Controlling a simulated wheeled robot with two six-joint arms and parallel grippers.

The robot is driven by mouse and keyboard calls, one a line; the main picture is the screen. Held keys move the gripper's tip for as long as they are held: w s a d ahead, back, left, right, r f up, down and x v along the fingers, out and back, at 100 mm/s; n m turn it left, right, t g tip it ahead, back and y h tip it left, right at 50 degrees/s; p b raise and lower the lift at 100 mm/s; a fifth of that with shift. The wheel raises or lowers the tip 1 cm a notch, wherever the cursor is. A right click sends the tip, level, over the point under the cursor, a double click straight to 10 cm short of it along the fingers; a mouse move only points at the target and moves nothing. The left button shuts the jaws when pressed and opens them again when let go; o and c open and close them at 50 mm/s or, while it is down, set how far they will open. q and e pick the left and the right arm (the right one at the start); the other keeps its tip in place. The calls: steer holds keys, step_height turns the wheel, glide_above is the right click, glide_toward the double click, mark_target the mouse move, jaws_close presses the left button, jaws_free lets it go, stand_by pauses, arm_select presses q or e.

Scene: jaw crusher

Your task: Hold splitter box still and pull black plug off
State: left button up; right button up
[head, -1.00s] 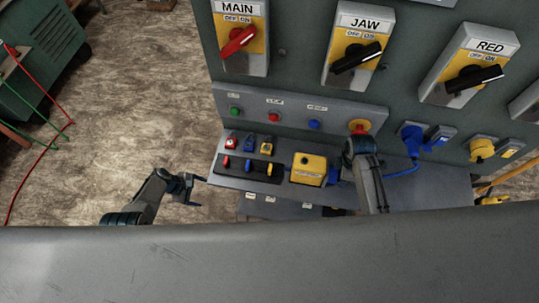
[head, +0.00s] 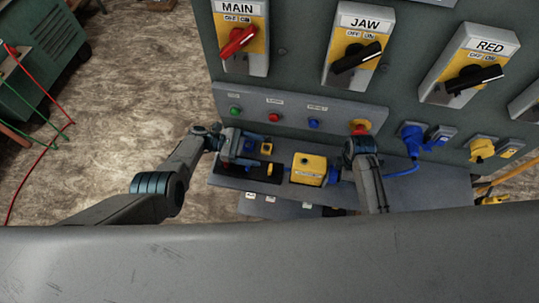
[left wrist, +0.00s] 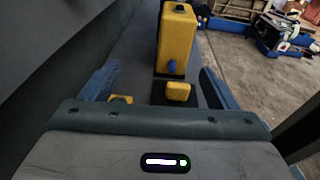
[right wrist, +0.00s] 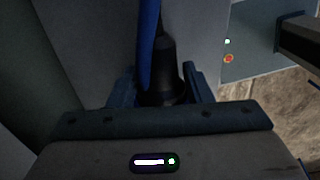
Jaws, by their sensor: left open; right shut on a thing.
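The yellow splitter box (head: 308,170) sits on the grey shelf, and a blue connector shows at its right side. The box also shows in the left wrist view (left wrist: 176,42), with a small blue part low on its near face. My left gripper (head: 242,150) is open and empty, left of the box, over the padlocks; its fingers (left wrist: 158,90) point toward the box and stand apart from it. My right gripper (right wrist: 155,92) is shut on the black plug (right wrist: 163,72). The head view hides this grip behind my right arm.
A yellow padlock (head: 266,149) and a black rack lie on the shelf (head: 430,190) beside my left gripper. Above are push buttons, a red emergency stop (head: 359,129) and rotary switches. A blue cable (right wrist: 148,40) runs beside the plug. Blue and yellow sockets are at right.

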arm_select(q)
steer(key=g+h, duration=0.1)
glide_toward(306, 162)
steer(key=shift+m+h, duration=0.3)
steer(key=x, duration=0.6)
steer(key=f+x, duration=0.1)
steer(key=x, duration=0.3)
steer(key=shift+f, duration=0.1)
steer(key=c, duration=1.5)
arm_select(e)
steer(key=shift+d, duration=0.4)
steer(key=shift+s+d, duration=0.2)
steer(key=shift+d, duration=0.45)
steer(key=shift+s+d, duration=0.15)
steer(key=shift+d, duration=0.45)
